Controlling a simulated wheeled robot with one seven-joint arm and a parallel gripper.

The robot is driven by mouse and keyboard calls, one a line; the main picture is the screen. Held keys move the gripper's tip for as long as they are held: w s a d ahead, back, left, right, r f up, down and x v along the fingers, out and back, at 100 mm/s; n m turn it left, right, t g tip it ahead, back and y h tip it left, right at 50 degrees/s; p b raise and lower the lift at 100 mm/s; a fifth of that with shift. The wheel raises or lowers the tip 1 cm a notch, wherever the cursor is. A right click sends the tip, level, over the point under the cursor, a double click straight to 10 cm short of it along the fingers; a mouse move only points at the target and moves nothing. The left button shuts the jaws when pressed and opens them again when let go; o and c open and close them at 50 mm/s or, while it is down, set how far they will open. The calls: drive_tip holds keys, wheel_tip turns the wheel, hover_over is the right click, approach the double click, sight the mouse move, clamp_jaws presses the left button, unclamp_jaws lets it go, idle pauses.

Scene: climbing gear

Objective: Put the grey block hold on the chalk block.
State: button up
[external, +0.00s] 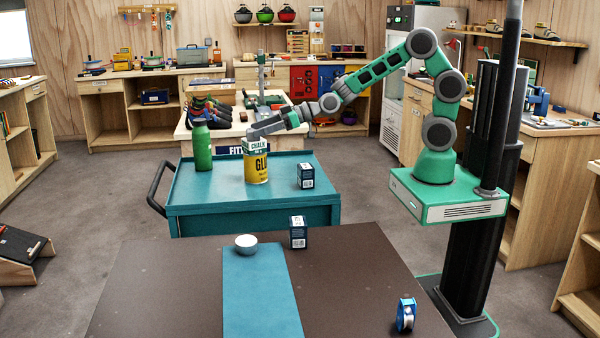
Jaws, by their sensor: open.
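The chalk block (255,146), a pale block with green lettering reading CHALK, sits on top of a yellow glue can (257,168) on the teal cart. My gripper (256,132) is at the left end of my outstretched arm, right at the top of the chalk block. It is open. The grey block hold cannot be told apart from the grey parts of my gripper at this size. I cannot tell whether it rests on the chalk block or whether the fingers touch anything.
A green bottle (202,146) stands left of the can on the teal cart (225,190). A dark box (305,176) is to its right. The brown table (160,290) in front holds a white bowl (246,244), another dark box (298,232) and a blue device (405,314).

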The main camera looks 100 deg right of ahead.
drive_tip(key=shift+r, duration=0.1)
drive_tip(key=shift+s+r, duration=0.1)
drive_tip(key=shift+s, duration=0.05)
drive_tip(key=b+v, duration=0.1)
drive_tip(key=v, duration=1)
drive_tip(key=s+a+f+n+g+y, duration=0.1)
drive_tip(key=s+a+f+g, duration=0.55)
drive_tip(key=a, duration=0.45)
drive_tip(key=s+a+f+g, duration=0.1)
drive_tip(key=s+g, duration=0.1)
drive_tip(key=s, duration=0.4)
drive_tip(key=s+a+f+m+g+h, duration=0.1)
drive_tip(key=s+a+f+g, duration=0.1)
drive_tip(key=s, duration=0.4)
drive_tip(key=shift+f+g, duration=0.25)
drive_tip(key=shift+g, duration=0.2)
